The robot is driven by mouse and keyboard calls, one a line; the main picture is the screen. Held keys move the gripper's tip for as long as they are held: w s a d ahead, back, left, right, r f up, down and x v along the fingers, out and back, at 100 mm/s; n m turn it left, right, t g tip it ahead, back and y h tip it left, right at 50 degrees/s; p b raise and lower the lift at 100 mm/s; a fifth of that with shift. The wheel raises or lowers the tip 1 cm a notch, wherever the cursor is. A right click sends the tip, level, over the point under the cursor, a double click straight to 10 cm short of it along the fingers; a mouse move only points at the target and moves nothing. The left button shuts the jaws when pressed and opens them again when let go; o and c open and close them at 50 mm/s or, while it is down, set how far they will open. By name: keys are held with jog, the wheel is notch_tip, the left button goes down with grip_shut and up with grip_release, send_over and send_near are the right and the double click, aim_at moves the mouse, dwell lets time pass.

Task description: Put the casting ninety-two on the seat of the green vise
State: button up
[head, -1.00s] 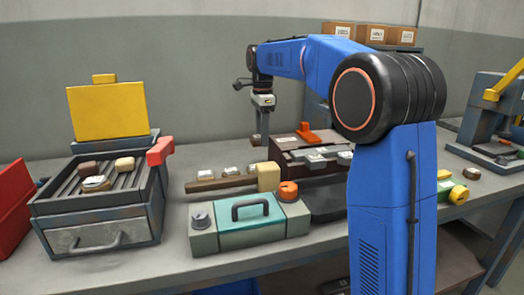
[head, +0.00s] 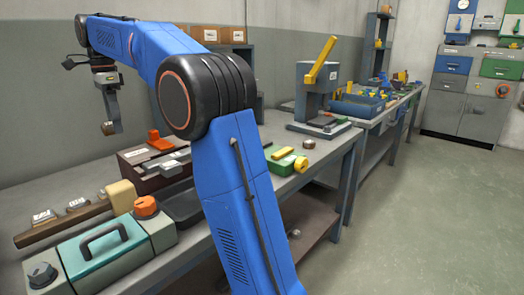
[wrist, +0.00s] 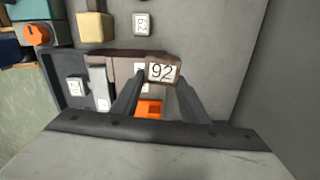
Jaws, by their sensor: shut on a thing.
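My gripper (head: 112,115) is shut on a small brown block with a white face, the casting ninety-two (head: 108,128), held in the air above the back of the bench. In the wrist view the casting (wrist: 163,72) sits between the two fingertips, and its label reads 92. A low green fixture with a yellow bar on top (head: 287,160), which looks like the green vise, stands on the bench to the right of my arm, well apart from the gripper. Its seat is too small to make out.
Open floor lies at the right.

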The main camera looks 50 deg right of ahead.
jog(key=s+d+m, duration=0.4)
jog(key=d, duration=1.1)
jog(key=s+d+f+m, duration=0.2)
jog(key=s+d+m, duration=0.4)
jog(key=s+d, duration=0.7)
jog(key=s+d+f+m, duration=0.2)
jog(key=s+d+m, duration=0.5)
jog(key=s+d, duration=0.6)
jog(key=shift+w+d+f, duration=0.3)
jog(key=shift+d+f, duration=0.05)
jog(key=shift+f, duration=1.15)
jog(key=shift+w+d+f, duration=0.25)
jog(key=shift+d+f, duration=0.05)
jog(key=shift+f, duration=1.2)
jog(key=shift+w+d+f, duration=0.3)
jog(key=shift+d+f, duration=0.05)
jog(key=shift+f, duration=1.15)
jog(key=shift+f, duration=0.1)
jog(key=o, duration=1.2)
notch_tip(320, 180, up, 12)
jog(key=shift+r, duration=0.1)
